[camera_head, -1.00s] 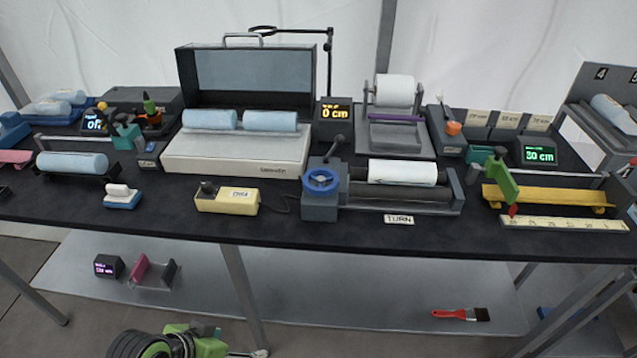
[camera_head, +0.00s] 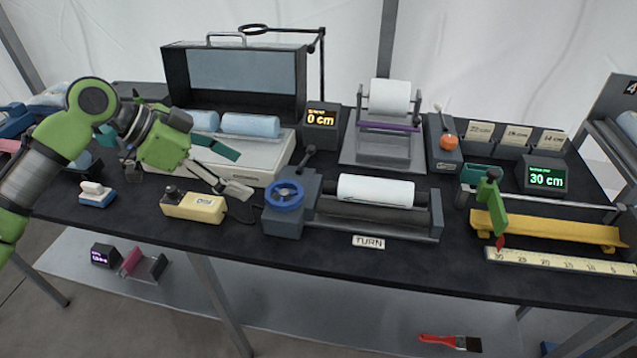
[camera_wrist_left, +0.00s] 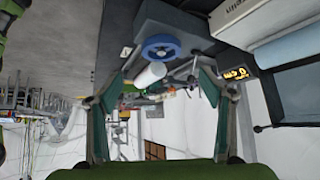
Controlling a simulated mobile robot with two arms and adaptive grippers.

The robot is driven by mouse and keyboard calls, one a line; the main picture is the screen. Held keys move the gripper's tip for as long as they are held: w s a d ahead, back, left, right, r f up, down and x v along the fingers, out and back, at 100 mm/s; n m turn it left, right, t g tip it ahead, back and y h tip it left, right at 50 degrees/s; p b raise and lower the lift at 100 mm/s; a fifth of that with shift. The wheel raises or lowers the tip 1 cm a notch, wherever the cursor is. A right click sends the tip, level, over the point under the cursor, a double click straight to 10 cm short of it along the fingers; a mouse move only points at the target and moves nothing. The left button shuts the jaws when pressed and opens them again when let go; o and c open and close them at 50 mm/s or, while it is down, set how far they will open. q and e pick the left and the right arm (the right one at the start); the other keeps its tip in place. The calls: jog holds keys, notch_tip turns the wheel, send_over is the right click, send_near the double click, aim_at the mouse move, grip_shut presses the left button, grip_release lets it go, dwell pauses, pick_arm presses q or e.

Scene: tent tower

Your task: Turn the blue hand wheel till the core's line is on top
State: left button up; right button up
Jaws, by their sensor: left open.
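The blue hand wheel (camera_head: 284,195) sits on the front of a grey block at the left end of the roller stand. A white core (camera_head: 376,188) lies across the dark rollers to its right; I cannot make out a line on it. My left gripper (camera_head: 244,172) is open and empty, above the bench to the left of the wheel and apart from it. In the left wrist view the wheel (camera_wrist_left: 161,47) shows ahead between the spread fingers, with the white core (camera_wrist_left: 150,74) behind it. My right gripper is not in view.
A cream control box (camera_head: 194,207) stands left of the wheel, below my left gripper. A small dark lever (camera_head: 308,158) stands behind the wheel. A TURN label (camera_head: 368,241) lies in front of the rollers.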

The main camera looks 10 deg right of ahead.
pick_arm(q)
jog(key=p, duration=0.2)
send_near(281, 193)
jog(key=s+x, duration=0.1)
jog(key=x, duration=0.5)
jog(key=w+x, duration=0.1)
jog(key=x, duration=0.1)
jog(key=shift+d+f, duration=0.1)
jog(key=shift+d, duration=0.15)
jog(key=shift+w+d+f, duration=0.15)
jog(key=shift+d+f, duration=0.2)
jog(key=shift+f, duration=0.15)
jog(key=shift+d+f, duration=0.15)
jog(key=c, duration=1.1)
jog(key=shift+c, duration=0.2)
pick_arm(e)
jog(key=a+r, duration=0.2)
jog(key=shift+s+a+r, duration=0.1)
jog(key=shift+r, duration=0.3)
